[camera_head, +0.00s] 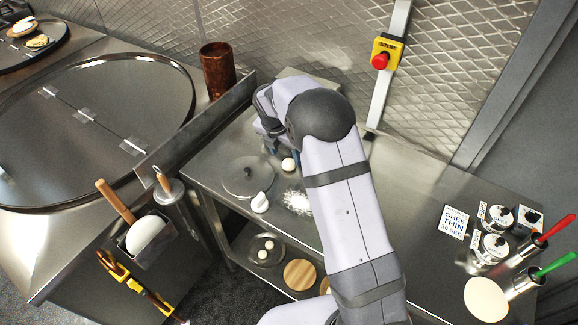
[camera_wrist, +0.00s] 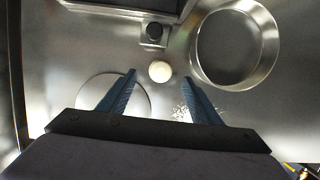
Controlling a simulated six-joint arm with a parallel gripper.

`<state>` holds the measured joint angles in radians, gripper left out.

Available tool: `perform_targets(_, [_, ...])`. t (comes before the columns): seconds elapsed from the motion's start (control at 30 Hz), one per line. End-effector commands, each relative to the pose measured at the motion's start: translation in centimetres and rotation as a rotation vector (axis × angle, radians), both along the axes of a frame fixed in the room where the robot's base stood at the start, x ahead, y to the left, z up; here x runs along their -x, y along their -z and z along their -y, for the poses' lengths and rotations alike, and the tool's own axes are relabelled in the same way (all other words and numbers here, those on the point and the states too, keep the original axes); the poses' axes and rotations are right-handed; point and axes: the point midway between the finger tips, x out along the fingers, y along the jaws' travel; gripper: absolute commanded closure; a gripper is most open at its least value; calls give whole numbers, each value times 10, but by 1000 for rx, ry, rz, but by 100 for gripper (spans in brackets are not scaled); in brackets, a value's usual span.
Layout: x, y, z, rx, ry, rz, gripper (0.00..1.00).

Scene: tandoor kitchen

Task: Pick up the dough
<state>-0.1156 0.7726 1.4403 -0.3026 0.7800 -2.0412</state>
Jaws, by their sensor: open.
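A small pale round dough ball (camera_wrist: 160,71) sits on the steel counter, ahead of and between my fingertips in the wrist view. In the head view the dough ball (camera_head: 288,164) shows just beside my gripper's end of the arm. My gripper (camera_wrist: 160,77) is open, with one blue finger on each side of the dough's line and nothing held. I cannot tell how high the fingertips are above the counter. In the head view the fingers are mostly hidden behind my arm.
A round steel plate (camera_wrist: 112,92) lies left of the dough, and a round steel pan (camera_wrist: 198,58) stands to the right. A small block with a black knob (camera_wrist: 154,32) stands just beyond the dough. Scattered flour (camera_head: 297,200) lies nearby. A brown cylinder (camera_head: 217,70) stands behind.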

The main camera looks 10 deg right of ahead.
Motion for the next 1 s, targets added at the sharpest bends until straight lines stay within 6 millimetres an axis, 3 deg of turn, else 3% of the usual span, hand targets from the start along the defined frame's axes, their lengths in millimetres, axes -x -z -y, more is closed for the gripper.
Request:
perform_targets(0.5, [-6,46,9,1,1,-2,42])
perform_targets(0.8, [-7,50,10,0,1,0,42])
perform_targets(0.83, [-7,50,9,0,1,0,44])
perform_targets(0.93, [-7,49,9,0,1,-1,68])
perform_targets(1.0, [-7,49,9,0,1,-1,71])
